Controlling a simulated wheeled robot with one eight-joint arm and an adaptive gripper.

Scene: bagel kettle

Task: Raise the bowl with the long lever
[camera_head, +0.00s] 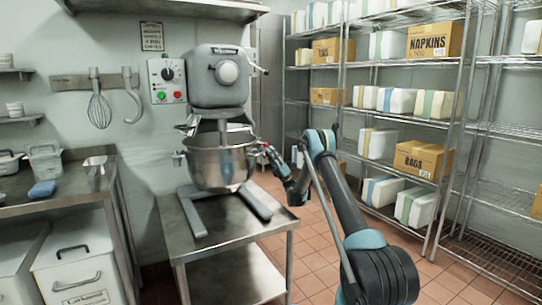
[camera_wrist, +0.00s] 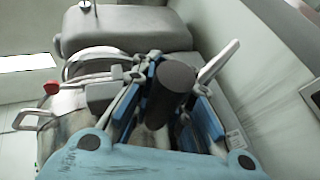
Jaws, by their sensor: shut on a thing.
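The grey stand mixer (camera_head: 218,85) stands on a steel table, with its steel bowl (camera_head: 218,163) hanging upright under the mixer head. My gripper (camera_head: 268,152) is just right of the bowl in the head view. In the wrist view my gripper (camera_wrist: 168,112) has its blue-edged fingers on both sides of a thick dark cylindrical grip (camera_wrist: 174,78), which looks like the lever's handle, and is shut on it. The rest of the lever is hidden or too small to tell in the head view.
A steel table (camera_head: 235,236) carries the mixer. A control box (camera_head: 167,80), a whisk (camera_head: 99,108) and a hook (camera_head: 131,100) are on the wall. A counter (camera_head: 80,186) stands left. Wire shelves (camera_head: 405,66) with boxes stand right, with open tiled floor before them.

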